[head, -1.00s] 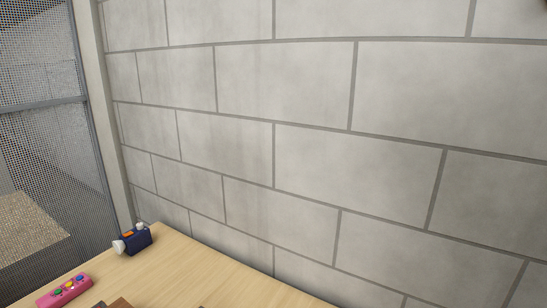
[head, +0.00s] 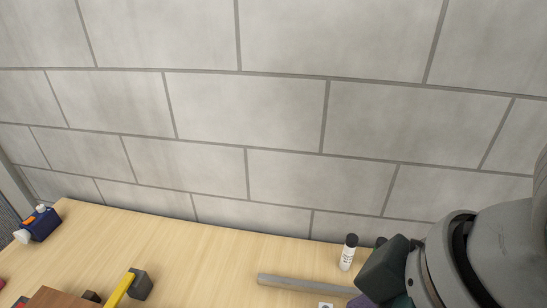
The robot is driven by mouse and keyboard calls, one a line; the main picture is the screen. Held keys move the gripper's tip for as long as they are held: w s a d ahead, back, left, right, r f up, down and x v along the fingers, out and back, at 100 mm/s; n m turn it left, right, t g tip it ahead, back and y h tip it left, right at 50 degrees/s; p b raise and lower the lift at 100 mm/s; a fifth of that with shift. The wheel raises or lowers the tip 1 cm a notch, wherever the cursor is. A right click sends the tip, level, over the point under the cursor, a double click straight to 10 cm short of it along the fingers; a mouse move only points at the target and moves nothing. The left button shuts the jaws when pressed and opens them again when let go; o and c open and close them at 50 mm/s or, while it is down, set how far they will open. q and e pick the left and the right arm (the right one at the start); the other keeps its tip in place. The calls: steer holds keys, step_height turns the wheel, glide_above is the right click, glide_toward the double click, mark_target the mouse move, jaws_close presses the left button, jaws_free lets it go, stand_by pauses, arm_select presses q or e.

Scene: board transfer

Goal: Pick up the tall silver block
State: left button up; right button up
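No upright silver block can be made out. A long grey bar (head: 305,286) lies flat on the wooden table near the bottom edge of the head view; I cannot tell whether it is the tall silver block. My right arm comes in at the right, and a dark end part (head: 385,270) of it, which seems to belong to my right gripper, is over the table to the right of the bar. Its fingers cannot be made out. My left gripper is not in view.
The table (head: 200,255) meets a grey block wall (head: 300,110). A white bottle with a black cap (head: 347,254) stands near my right arm. A yellow-handled hammer (head: 120,287), a brown box (head: 55,299) and a navy device (head: 38,225) are at left. Purple and teal things are partly hidden at lower right.

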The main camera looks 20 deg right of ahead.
steer(key=w+f+n+g+b, duration=0.1)
steer(key=w+f+n+b, duration=0.3)
steer(key=f+b, duration=0.7)
steer(key=w+f+n+g+b, duration=0.15)
steer(key=w+f+b, duration=0.35)
steer(key=f+b, duration=0.6)
steer(key=w+d+f+b, duration=0.2)
steer(key=d+b, duration=0.1)
steer(key=b, duration=0.2)
steer(key=w+d+f+h+b, duration=0.1)
steer(key=w+d+f+b, duration=0.1)
steer(key=b, duration=0.4)
steer(key=w+d+f+h+b, duration=0.1)
steer(key=w+d+f+b, duration=0.1)
steer(key=d+b, duration=0.3)
steer(key=shift+w+f+n+g+b, duration=0.2)
steer(key=shift+f+n+g+b, duration=0.15)
steer(key=shift+f+b, duration=0.3)
steer(key=shift+w+d+b, duration=0.15)
steer(key=shift+d+b, duration=0.3)
steer(key=shift+b, duration=0.05)
step_height(320, 180, down, 4)
steer(key=f, duration=0.2)
steer(key=d+f+b, duration=0.1)
steer(key=f, duration=0.1)
steer(key=shift+s+f, duration=0.2)
steer(key=shift+a+f, duration=0.1)
steer(key=shift+f, duration=0.4)
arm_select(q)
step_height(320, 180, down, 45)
